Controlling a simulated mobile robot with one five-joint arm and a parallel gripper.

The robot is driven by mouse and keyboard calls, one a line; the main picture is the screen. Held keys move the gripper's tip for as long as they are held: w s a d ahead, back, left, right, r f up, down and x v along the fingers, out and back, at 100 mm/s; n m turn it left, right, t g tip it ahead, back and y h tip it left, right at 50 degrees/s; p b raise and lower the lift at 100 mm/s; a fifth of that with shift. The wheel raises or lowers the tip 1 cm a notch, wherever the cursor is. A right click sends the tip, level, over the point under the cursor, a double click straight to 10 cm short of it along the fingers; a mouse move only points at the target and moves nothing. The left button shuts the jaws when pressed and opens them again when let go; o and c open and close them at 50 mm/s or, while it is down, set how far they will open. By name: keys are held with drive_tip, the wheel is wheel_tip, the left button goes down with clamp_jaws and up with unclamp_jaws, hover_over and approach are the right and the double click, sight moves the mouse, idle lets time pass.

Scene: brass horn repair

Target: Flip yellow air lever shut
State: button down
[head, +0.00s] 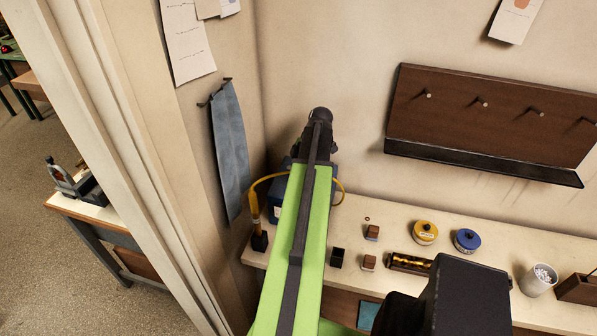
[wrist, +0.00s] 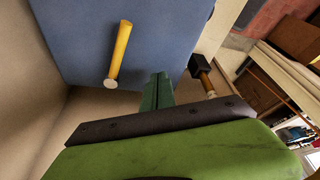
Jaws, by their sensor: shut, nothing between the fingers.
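The yellow air lever (wrist: 121,52) sticks out from the face of a blue box (wrist: 165,30) in the wrist view. It has a pale round end. My gripper (wrist: 159,80) is shut and empty, its green fingers to the right of the lever's pale end in that view. A gap shows between fingers and lever in the picture; I cannot tell the depth between them. In the head view the blue box (head: 277,212) stands at the left end of the bench, mostly hidden behind my arm.
A yellow hose (head: 265,180) arches from the box area to a tool in a black block (head: 260,241). The bench (head: 400,212) also carries small wooden blocks, yellow (head: 425,232) and blue (head: 467,240) tins, and a white cup (head: 538,279). A grey cloth (head: 230,150) hangs left.

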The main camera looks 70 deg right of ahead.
drive_tip(key=d+r+p, duration=0.4)
drive_tip(key=r+p, duration=0.3)
drive_tip(key=r, duration=0.2)
drive_tip(key=shift+s, duration=0.3)
drive_tip(key=shift+s+a, duration=0.1)
